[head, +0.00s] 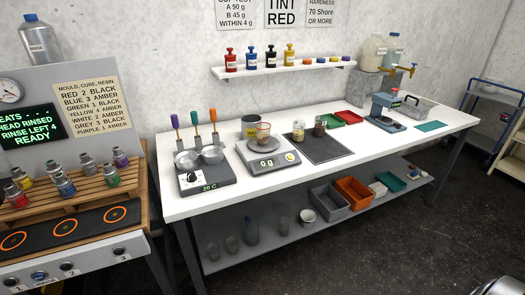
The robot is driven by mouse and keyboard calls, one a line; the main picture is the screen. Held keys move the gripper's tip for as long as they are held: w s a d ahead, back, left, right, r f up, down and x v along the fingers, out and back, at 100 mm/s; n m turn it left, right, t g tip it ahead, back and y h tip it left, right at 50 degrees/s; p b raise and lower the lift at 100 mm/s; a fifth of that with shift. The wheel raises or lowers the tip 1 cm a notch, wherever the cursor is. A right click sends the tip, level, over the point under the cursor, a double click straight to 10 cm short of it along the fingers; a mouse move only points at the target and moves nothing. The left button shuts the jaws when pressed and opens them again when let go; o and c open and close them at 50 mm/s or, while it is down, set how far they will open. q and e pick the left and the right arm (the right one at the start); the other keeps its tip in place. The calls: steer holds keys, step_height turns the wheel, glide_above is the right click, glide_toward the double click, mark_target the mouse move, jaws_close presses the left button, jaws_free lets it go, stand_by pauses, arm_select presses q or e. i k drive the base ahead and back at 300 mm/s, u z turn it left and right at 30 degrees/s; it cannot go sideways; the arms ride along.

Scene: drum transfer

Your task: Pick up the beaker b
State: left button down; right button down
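A small glass beaker (263,133) with amber-brown contents stands on the round pan of the white scale (268,161), whose display reads 0 g. Two more small vessels stand on the dark mat to its right: one with pale yellowish contents (298,132) and one with dark brown contents (319,127). Letters on these vessels are too small to read, so I cannot tell which one is beaker b.
A hot plate (206,178) with metal cups stands left of the scale, and a dark tin (249,127) behind it. Red and green trays (348,117) and a blue-grey press (386,108) stand right. The white bench (390,140) is clear along its front right.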

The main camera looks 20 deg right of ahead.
mark_target(320, 121)
steer(key=z, duration=1.3)
